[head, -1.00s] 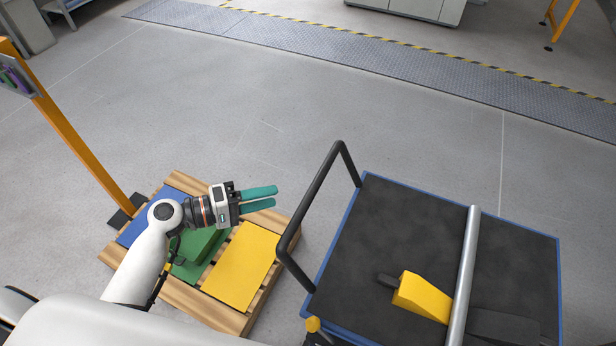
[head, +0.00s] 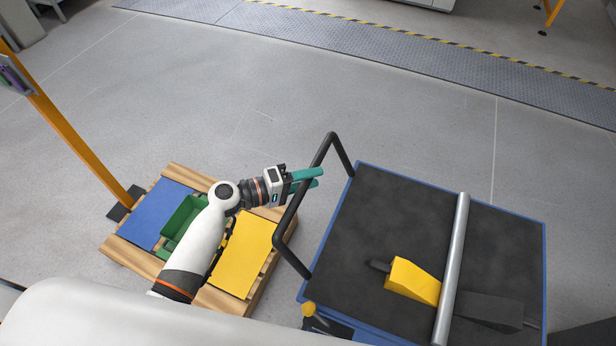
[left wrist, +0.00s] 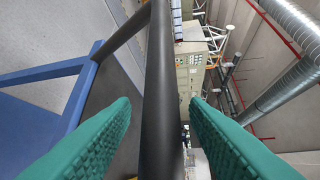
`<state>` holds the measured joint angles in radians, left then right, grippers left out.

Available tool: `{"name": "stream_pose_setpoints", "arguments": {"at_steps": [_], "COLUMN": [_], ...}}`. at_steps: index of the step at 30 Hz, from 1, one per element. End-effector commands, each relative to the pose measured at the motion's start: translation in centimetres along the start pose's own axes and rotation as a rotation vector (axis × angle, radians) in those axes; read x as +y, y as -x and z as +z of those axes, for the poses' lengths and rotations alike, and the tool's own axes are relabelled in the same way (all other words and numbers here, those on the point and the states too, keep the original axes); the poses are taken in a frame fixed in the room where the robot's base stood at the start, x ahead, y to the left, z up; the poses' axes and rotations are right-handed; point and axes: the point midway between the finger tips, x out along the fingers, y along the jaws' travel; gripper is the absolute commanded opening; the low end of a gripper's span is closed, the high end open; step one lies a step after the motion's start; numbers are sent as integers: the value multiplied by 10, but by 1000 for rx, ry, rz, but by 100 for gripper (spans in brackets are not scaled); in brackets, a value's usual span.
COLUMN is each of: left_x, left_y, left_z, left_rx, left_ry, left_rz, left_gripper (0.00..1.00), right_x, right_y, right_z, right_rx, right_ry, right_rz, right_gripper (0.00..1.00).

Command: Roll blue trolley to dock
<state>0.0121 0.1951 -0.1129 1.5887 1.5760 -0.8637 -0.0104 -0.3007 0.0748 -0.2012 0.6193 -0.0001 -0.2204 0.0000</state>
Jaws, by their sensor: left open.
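The blue trolley (head: 497,218) stands at the right of the head view, with a blue rim and a dark top. Its black push handle (head: 292,214) rises at its left end. My left gripper (head: 320,178) is open, its teal fingers at the upper part of the handle. In the left wrist view the dark handle bar (left wrist: 160,100) runs between the two open fingers (left wrist: 160,128); I see no grip on it. The trolley's blue frame (left wrist: 75,90) shows left of the bar. No dock can be made out for certain. My right gripper is not in view.
A yellow block (head: 413,280) and a metal tube (head: 454,265) lie on the trolley top. A wooden pallet (head: 255,297) with a blue sheet, yellow sheet and green bin stands left of the trolley. An orange post (head: 75,135) rises behind it. The floor beyond is clear.

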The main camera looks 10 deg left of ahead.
Motion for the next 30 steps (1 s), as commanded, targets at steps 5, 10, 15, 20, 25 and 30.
{"name": "stream_pose_setpoints", "arguments": {"at_steps": [5, 10, 15, 20, 25, 30], "left_x": [0, 0, 0, -1, -6, -14], "left_y": [0, 0, 0, -4, -20, -47], "left_z": [0, 0, 0, -5, -22, -50], "left_rx": [0, 0, 0, 1, 5, 8], "left_ry": [0, 1, 1, 1, 4, 5], "left_rz": [0, 0, 0, -1, -4, -5], "left_gripper": [22, 0, 0, 0, 0, 0], "right_x": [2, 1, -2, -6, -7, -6], "right_y": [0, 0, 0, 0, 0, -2], "right_z": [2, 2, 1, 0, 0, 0], "right_rx": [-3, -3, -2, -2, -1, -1], "right_ry": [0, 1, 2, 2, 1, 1], "right_rz": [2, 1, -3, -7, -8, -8], "right_gripper": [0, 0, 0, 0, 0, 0]}}
